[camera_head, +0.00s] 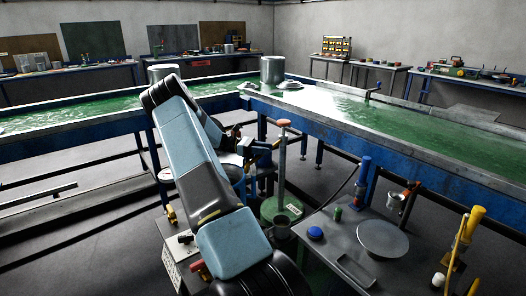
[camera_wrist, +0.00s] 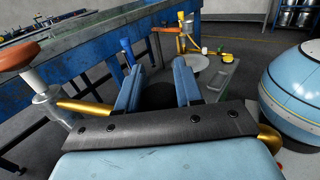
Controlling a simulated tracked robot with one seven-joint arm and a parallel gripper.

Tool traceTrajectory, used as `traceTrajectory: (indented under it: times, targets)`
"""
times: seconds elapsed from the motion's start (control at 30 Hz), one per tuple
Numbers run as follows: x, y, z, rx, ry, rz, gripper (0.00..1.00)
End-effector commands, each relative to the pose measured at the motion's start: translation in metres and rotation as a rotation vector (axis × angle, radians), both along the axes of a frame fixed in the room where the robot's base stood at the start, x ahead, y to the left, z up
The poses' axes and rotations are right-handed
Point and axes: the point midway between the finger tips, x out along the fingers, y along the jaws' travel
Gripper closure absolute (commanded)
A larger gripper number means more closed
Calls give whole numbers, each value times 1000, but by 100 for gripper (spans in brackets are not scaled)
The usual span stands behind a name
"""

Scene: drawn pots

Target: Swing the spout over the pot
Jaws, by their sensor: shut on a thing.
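A grey upright post with an orange round top (camera_head: 283,123) stands on a green base (camera_head: 270,208), just right of my gripper (camera_head: 262,147). In the wrist view the orange top (camera_wrist: 18,55) is at the left, and the brass spout (camera_wrist: 85,106) runs from its post toward my gripper (camera_wrist: 157,75). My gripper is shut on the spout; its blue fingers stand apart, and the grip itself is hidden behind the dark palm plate. A brass end (camera_wrist: 270,138) shows right of the plate. A small dark pot (camera_head: 281,229) stands low in front of the post.
Long blue troughs (camera_head: 400,145) with green beds cross behind my arm.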

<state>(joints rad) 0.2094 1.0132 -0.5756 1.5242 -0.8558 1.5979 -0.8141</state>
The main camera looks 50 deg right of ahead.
Motion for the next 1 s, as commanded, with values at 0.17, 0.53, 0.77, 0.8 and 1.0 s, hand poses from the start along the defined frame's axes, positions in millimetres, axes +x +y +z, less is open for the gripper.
traceTrajectory:
  times: [0.17, 0.53, 0.77, 0.8, 1.0]
  targets:
    - [-1, -2, 3, -4, 0, -1, 100]
    - [-1, -1, 2, -3, 1, -1, 42]
    - [0, -1, 1, -1, 0, -1, 42]
    - [0, -1, 3, -1, 0, 0, 42]
    - [1, -1, 23, -4, -2, -1, 42]
